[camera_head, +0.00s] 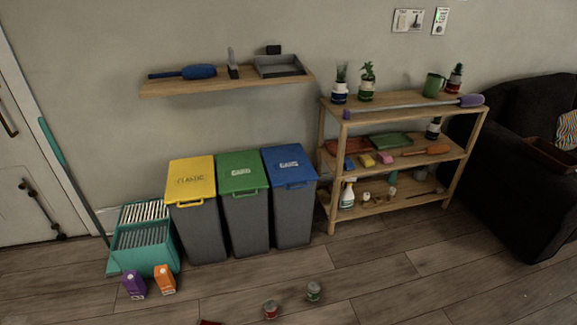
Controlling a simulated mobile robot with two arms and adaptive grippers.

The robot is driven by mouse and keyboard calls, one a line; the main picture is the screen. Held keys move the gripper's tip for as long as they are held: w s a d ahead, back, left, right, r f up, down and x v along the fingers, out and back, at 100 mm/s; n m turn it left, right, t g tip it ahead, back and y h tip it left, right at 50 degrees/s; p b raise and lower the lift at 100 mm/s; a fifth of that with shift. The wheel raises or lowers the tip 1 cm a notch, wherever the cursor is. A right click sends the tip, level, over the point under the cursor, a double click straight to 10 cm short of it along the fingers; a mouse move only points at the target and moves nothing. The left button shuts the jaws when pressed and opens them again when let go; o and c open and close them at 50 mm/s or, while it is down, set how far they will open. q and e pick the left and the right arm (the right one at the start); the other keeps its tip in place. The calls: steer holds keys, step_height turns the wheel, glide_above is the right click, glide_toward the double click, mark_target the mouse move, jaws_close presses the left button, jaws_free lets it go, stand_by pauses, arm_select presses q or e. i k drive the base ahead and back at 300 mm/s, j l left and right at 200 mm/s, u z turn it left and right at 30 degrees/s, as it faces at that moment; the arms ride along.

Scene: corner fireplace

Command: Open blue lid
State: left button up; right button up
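The blue lid (289,166) is closed flat on a grey bin (293,217), the rightmost of three bins in the middle of the head view. The lid has white lettering and a blue handle (297,185) at its front edge. The green lid (242,172) is directly to its left and the yellow lid (191,180) is further left; both are closed too. Neither of my grippers shows in this view, so their state is hidden.
A wooden shelf unit (333,212) stands close to the right of the blue-lidded bin. Two cans (314,292) (270,309) and two cartons (134,284) (165,279) stand on the floor in front. A wall shelf (215,83) hangs above the bins. A teal container (145,259) is at left.

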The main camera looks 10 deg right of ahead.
mark_target(286, 165)
steer(key=i+z, duration=0.4)
steer(key=i, duration=0.15)
steer(key=i+z, duration=0.4)
steer(key=i, duration=0.15)
